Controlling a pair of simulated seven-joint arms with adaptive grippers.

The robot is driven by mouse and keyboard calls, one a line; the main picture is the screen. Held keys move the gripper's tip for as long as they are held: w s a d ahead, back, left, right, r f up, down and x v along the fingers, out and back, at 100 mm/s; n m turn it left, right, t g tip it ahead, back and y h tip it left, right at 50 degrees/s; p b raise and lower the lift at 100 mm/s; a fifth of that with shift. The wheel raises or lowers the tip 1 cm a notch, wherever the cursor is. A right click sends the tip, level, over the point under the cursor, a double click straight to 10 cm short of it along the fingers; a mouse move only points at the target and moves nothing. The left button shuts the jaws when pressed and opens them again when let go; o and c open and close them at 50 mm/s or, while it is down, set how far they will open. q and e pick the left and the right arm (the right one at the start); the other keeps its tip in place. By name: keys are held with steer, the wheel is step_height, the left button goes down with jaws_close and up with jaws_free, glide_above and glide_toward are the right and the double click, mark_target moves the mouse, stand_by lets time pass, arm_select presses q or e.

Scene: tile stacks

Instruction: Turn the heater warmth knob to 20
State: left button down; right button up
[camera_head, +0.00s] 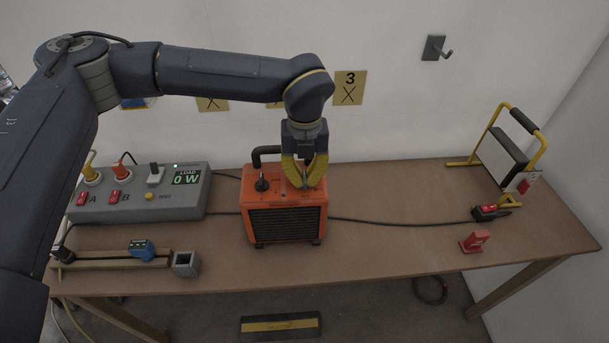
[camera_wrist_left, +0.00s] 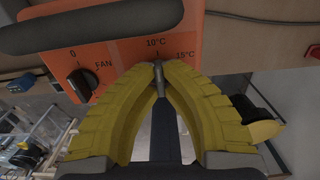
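The orange heater (camera_head: 285,225) stands in the middle of the table. My left gripper (camera_head: 304,184) points down at the right part of its top. In the left wrist view the yellow fingers (camera_wrist_left: 158,70) close from both sides around a thin grey warmth knob (camera_wrist_left: 160,80), which shows between their tips. The knob lies near the mark below the 10°C label (camera_wrist_left: 156,42); the 15°C label (camera_wrist_left: 186,53) is to its right. No 20 label shows; the fingers cover part of the dial. My right gripper is not in view.
A black fan knob (camera_head: 262,184) sits left of the gripper on the heater, near the black handle (camera_head: 268,151). A grey load box (camera_head: 145,205) reading 0 W is at left. A red-switch connector (camera_head: 487,212) and red block (camera_head: 474,241) are at right.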

arm_select(q)
steer(key=shift+m, duration=0.3)
steer(key=m, duration=0.4)
steer(key=shift+m, duration=0.4)
steer(key=m, duration=0.6)
steer(key=shift+m, duration=0.3)
steer(key=m, duration=1.1)
steer(key=shift+m, duration=0.4)
steer(key=c, duration=1.5)
jaws_free()
steer(key=shift+c, duration=0.2)
